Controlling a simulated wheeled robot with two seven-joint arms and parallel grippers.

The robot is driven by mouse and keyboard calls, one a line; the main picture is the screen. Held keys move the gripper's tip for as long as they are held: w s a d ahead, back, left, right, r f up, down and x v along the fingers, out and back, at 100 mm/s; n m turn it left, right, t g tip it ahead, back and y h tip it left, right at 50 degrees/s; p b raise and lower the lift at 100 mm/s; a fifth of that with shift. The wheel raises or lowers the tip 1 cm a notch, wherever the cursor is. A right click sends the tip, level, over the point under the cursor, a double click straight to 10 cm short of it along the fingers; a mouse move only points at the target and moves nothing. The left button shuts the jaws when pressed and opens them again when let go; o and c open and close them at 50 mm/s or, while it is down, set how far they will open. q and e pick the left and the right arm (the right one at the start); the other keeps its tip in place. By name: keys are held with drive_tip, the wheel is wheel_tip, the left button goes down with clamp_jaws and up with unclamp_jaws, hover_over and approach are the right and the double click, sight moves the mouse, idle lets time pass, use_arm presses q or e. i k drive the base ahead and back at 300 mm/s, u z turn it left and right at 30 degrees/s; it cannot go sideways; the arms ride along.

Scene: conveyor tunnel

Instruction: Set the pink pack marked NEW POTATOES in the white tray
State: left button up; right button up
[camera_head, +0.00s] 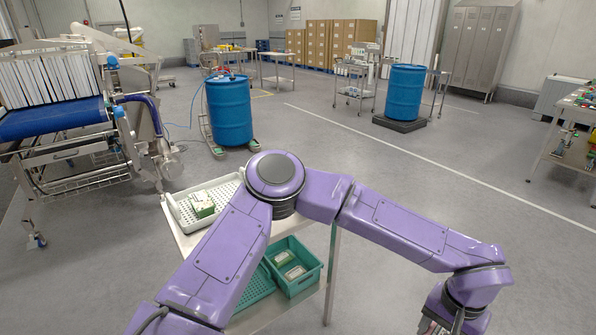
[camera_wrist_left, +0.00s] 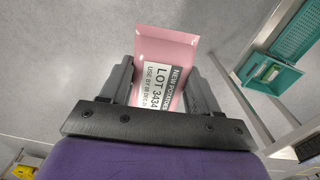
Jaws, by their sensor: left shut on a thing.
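A pink pack (camera_wrist_left: 166,52) with a white label reading NEW POTATOES and LOT 3434 is between the fingers of my left gripper (camera_wrist_left: 160,88), which is shut on it in the left wrist view. Grey floor shows behind the pack. In the head view my left arm crosses to the bottom right, where the gripper (camera_head: 438,325) is partly cut off and the pack is not visible. The white tray (camera_head: 226,191) is on the table left of my arm's elbow, well away from the gripper. It holds a green-and-white pack (camera_head: 202,205). My right gripper is not in view.
A blue drum (camera_head: 229,112) and a conveyor (camera_head: 52,118) stand beyond. Open floor lies right of the table.

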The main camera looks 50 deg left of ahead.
sight(228, 196)
drive_tip(key=u, duration=1.55)
drive_tip(key=i, duration=0.05)
drive_tip(key=u, duration=0.05)
